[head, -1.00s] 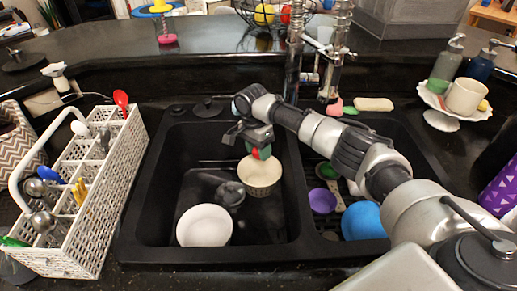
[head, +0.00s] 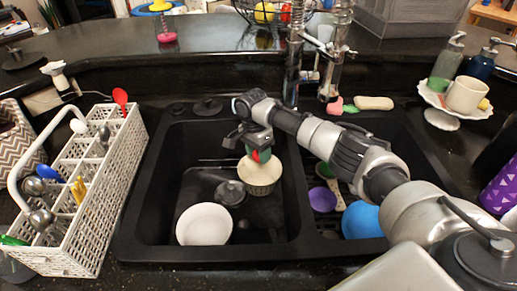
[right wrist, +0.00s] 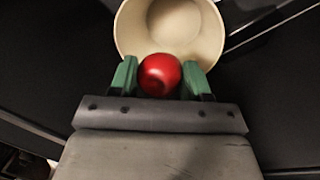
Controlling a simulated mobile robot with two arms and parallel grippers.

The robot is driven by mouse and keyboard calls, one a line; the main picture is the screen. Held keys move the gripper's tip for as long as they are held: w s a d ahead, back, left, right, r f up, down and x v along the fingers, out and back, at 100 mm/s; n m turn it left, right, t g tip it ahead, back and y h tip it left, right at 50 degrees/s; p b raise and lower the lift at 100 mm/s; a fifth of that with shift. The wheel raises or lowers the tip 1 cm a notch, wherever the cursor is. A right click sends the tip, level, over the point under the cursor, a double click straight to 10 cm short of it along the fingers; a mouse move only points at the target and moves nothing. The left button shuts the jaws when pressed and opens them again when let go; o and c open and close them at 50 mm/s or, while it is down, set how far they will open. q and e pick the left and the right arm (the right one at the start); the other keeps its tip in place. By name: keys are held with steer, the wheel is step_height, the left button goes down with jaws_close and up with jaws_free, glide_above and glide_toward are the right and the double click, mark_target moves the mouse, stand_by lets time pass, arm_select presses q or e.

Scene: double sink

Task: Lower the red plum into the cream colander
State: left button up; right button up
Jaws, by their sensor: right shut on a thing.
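The red plum (right wrist: 160,75) is held between the green fingertips of my right gripper (right wrist: 160,80). In the head view my right gripper (head: 258,155) is over the left sink basin, pointing down, with only a little red of the plum showing between its fingers. The cream colander (head: 260,178) stands in that basin just below the gripper, its far rim partly hidden by it. My left gripper is not in view.
A white bowl (head: 204,224) and a dark drain piece (head: 230,193) are in the left basin. The right basin holds a purple bowl (head: 322,200) and a blue round item (head: 362,221). A white utensil basket (head: 85,235) stands left; the faucet (head: 293,70) rises behind.

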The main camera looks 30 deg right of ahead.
steer(key=shift+f+b, duration=0.85)
steer(key=shift+f, duration=2.05)
steer(key=shift+f+b, duration=0.65)
steer(key=shift+f, duration=0.65)
steer(key=o, duration=1)
